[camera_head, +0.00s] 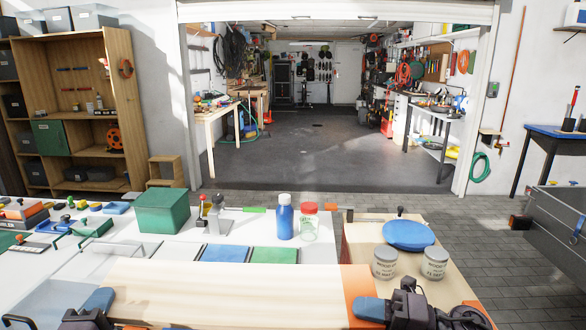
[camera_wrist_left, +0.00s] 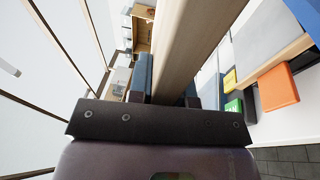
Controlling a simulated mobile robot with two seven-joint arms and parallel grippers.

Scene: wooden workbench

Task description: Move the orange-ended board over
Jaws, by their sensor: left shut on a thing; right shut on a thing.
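The board (camera_head: 240,290) is a long pale wooden plank lying crosswise at the front of the head view, with an orange right end (camera_head: 360,284). My left gripper (camera_head: 103,303) is shut on its left part. In the left wrist view the board (camera_wrist_left: 180,45) runs away between the fingers of the left gripper (camera_wrist_left: 168,95). My right gripper (camera_head: 374,305) is shut on the board at its orange end. The board's near lower edge is cut off by the frame, and whether it touches the bench cannot be told.
Behind the board lie a blue panel (camera_head: 225,252) and a green panel (camera_head: 275,255). A blue bottle (camera_head: 285,221), a red-capped bottle (camera_head: 309,224) and a green box (camera_head: 163,212) stand farther back. Right are two grey tins (camera_head: 385,264) (camera_head: 434,264) and a blue disc (camera_head: 408,235).

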